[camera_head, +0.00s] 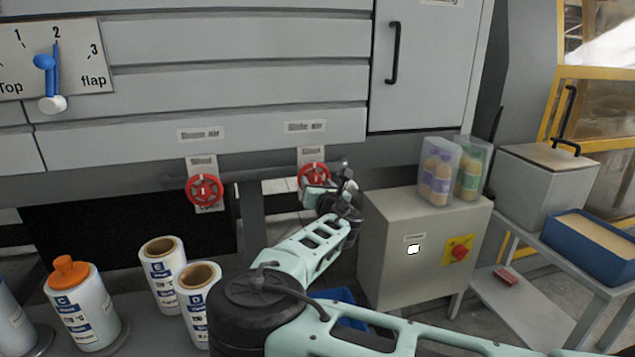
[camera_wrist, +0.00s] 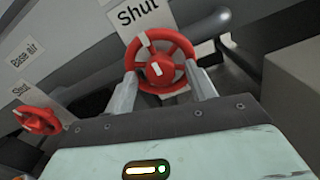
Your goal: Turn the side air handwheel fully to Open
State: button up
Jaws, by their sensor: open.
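The side air handwheel (camera_head: 314,174) is red and sits under the "Side air" label (camera_head: 305,127) in the head view. In the wrist view the handwheel (camera_wrist: 160,62) is straight ahead, with a white mark on its upper left rim and a "Shut" plate (camera_wrist: 139,14) above it. My gripper (camera_wrist: 162,85) is open, with one finger at each side of the wheel's lower half. I cannot tell whether the fingers touch the rim. In the head view my gripper (camera_head: 330,190) partly hides the wheel's lower part and any text below it.
A second red handwheel (camera_head: 204,190), under the base air label, is to the left. A grey control box (camera_head: 400,250) with a red switch (camera_head: 460,252) stands close to the right of my gripper, with two bottle packs on it. Rolls stand at the front left.

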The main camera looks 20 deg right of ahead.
jog(key=shift+w, duration=0.25)
jog(key=c, duration=1)
jog(key=shift+o, duration=0.2)
